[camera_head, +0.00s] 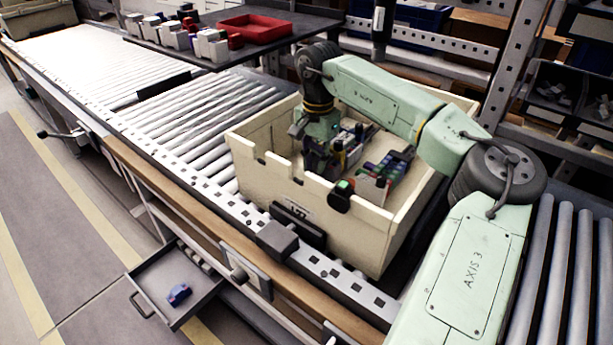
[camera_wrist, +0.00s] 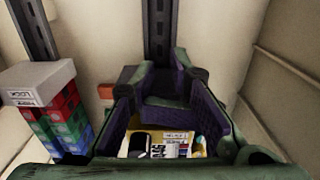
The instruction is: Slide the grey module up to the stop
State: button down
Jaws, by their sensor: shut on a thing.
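My gripper (camera_head: 318,165) reaches down into the cream tote (camera_head: 375,228). The wrist view shows its purple-padded fingers (camera_wrist: 168,112) around a labelled part with yellow, white and black areas (camera_wrist: 172,146); the fingers hide much of the held thing. A pale grey block with a printed label (camera_wrist: 37,82) is to the left in the wrist view, beside red, green and blue blocks (camera_wrist: 62,122). It appears to be the pale block (camera_head: 371,188) in the head view. I cannot tell which part is the grey module. No stop can be made out for certain.
Two dark slotted rails run in the tote, one at the left (camera_wrist: 36,28) and one ahead of the fingers (camera_wrist: 158,25). The tote walls stand close around my gripper. A red tray (camera_head: 255,28) and several small blocks lie on a dark shelf (camera_head: 215,55). The roller conveyor (camera_head: 195,115) left of the tote is clear.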

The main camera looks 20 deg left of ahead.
jog(key=shift+w, duration=0.1)
dwell(0.7)
jog(key=c, duration=1.1)
grip_release()
jog(key=shift+r+p, duration=0.1)
jog(key=shift+p, duration=0.3)
jog(key=shift+r+p, duration=0.65)
jog(key=shift+r, duration=0.25)
jog(key=shift+s+a+r+p, duration=0.15)
jog(key=shift+r+p, duration=0.5)
jog(key=shift+r, duration=1.35)
jog(key=shift+s+d+r+p, duration=0.15)
jog(key=shift+r+p, duration=0.45)
jog(key=shift+r, duration=1.4)
jog(key=shift+s+a+r+p, duration=0.15)
jog(key=shift+r+p, duration=0.5)
jog(key=shift+r, duration=1.35)
